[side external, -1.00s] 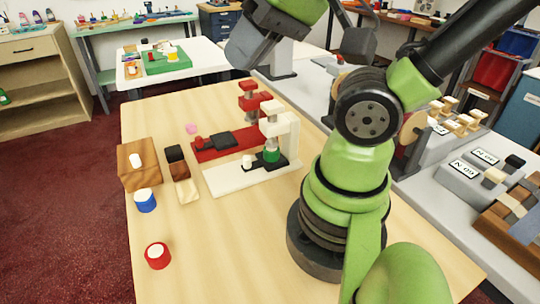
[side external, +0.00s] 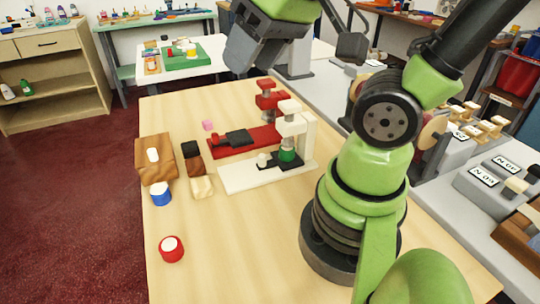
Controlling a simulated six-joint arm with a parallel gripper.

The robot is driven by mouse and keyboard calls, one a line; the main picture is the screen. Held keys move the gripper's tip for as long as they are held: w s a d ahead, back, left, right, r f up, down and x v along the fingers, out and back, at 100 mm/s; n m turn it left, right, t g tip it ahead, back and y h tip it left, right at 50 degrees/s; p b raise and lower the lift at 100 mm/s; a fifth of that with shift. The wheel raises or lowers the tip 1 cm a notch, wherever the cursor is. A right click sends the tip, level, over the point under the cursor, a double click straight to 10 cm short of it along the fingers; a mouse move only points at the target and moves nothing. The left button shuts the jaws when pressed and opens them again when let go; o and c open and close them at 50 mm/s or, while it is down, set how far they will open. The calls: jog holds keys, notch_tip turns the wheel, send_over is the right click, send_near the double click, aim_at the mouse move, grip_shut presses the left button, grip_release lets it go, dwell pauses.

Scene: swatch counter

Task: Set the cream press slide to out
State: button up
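The cream press (side external: 237,179) stands on the wooden table, its upright at the right end of its long base. Its black slide (side external: 294,167) sits under the press head, with a cream knob (side external: 262,160) at its left end. A green round piece (side external: 287,155) is on the slide, below the head. My gripper (side external: 253,48) is a dark grey shape at the top of the view, high above and apart from the press. Its fingers cannot be made out clearly, so whether it is open is unclear.
A red press (side external: 262,135) stands just behind, its black slide (side external: 238,137) further left of its head. To the left are a wooden block (side external: 153,173), small dark, brown and cream blocks, a blue pot (side external: 161,194) and a red pot (side external: 171,249). The table front is clear.

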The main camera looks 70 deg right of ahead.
jog(key=w+d+f+n+g+h, duration=0.1)
jog(key=w+d+f+n+g, duration=0.2)
jog(key=w+d+f, duration=0.25)
jog(key=n+g, duration=0.3)
jog(key=n, duration=0.1)
send_over(262, 155)
notch_tip(262, 155, down, 13)
jog(key=shift+r, duration=0.15)
notch_tip(262, 155, down, 9)
jog(key=shift+f, duration=0.2)
